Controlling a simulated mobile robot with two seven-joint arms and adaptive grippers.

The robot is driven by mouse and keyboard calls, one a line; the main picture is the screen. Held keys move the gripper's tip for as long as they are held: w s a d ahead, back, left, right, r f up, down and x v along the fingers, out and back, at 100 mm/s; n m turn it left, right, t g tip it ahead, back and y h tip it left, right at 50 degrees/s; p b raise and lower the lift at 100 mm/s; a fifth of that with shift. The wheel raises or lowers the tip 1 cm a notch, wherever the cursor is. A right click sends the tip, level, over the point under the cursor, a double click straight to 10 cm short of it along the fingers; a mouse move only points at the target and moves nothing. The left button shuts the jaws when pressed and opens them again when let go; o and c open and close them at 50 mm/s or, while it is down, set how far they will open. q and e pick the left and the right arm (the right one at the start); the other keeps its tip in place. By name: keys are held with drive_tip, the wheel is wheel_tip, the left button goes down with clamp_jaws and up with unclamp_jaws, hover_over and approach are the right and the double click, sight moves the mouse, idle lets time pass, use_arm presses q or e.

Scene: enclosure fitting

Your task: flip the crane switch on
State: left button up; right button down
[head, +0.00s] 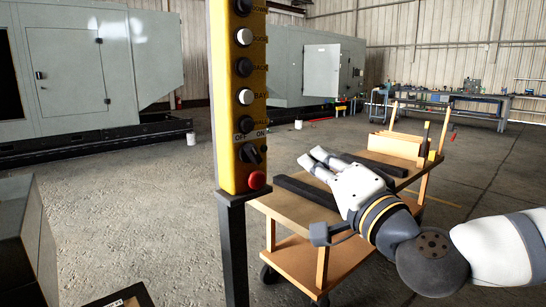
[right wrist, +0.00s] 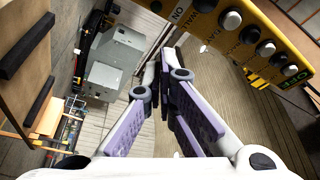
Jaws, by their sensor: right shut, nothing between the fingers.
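A tall yellow control box (head: 228,120) stands on a dark post in the head view. The black crane switch (head: 250,154) sits low on its face, under the OFF and ON labels. Which way its lever points is too small to tell. A red knob (head: 257,180) is just below it. My right gripper (head: 311,159) is to the right of the box, apart from the switch, with its fingers toward the box. It is shut and empty. In the right wrist view its fingertips (right wrist: 160,66) meet, and the yellow box (right wrist: 262,22) crosses the upper right. My left gripper is not in view.
A wooden cart (head: 300,232) with black bars and a wooden box on top is under and behind my right arm. A grey box-like object (head: 30,235) is at the lower left. Large grey enclosures (head: 70,70) and a workbench (head: 450,103) stand at the back. Open floor lies between.

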sight(253, 154)
drive_tip(key=x, duration=1)
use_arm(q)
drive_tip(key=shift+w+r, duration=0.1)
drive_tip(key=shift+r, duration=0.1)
use_arm(e)
drive_tip(key=shift+s+a+f, duration=0.5)
drive_tip(key=shift+a+f, duration=0.05)
drive_tip(key=shift+a, duration=0.15)
drive_tip(key=shift+s+a+f, duration=0.55)
drive_tip(key=shift+a, duration=0.2)
